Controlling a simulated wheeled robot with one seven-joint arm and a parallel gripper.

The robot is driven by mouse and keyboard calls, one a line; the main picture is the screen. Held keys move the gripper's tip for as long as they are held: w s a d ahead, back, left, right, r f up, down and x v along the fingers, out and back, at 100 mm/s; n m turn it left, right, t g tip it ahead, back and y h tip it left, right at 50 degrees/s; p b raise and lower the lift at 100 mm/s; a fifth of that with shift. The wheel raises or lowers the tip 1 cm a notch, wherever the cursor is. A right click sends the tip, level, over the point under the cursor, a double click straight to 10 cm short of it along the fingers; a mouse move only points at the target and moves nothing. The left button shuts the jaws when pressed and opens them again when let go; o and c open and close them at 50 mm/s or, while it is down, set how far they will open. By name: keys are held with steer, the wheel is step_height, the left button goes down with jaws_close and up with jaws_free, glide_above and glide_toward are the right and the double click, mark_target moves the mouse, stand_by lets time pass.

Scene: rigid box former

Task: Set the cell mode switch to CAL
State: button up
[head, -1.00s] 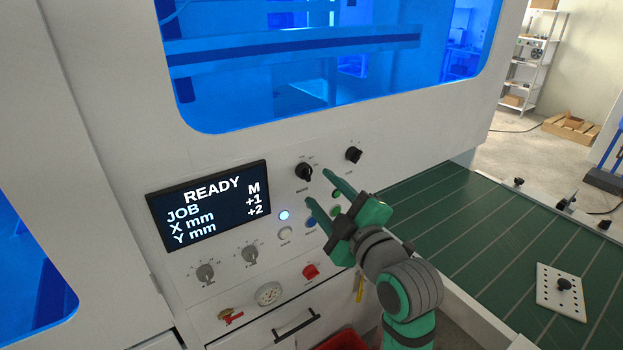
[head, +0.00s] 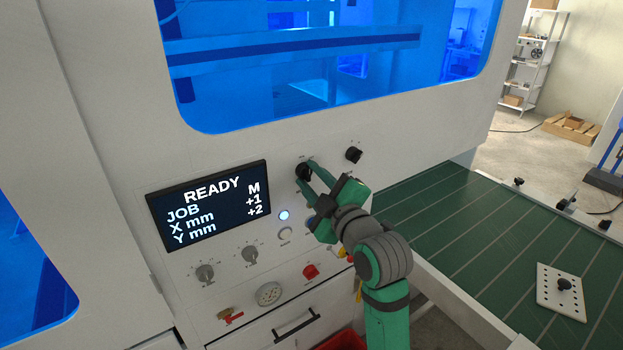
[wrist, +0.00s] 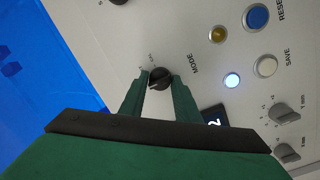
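The cell mode switch is a black round knob (head: 304,172) on the white panel, right of the display. The knob's pointer setting is hard to tell. The display (head: 208,203) reads READY, JOB M, X mm +1, Y mm +2.
Another black knob (head: 354,155) is to the upper right. A lit white button (head: 284,215), grey dials (head: 250,254), a red knob (head: 310,271) and a gauge (head: 268,294) lie below. A blue window (head: 320,80) is above; a green table (head: 470,230) extends right.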

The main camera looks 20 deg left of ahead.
steer(key=shift+m, duration=0.3)
steer(key=m, duration=0.3)
steer(key=m+g, duration=0.1)
steer(key=m, duration=0.4)
steer(key=shift+h, duration=0.3)
steer(key=m+g, duration=0.1)
steer(key=m, duration=0.3)
steer(key=shift+r+m+g+y, duration=0.1)
steer(key=shift+m+g+y, duration=0.25)
steer(key=shift+m, duration=1.55)
steer(key=o, duration=1)
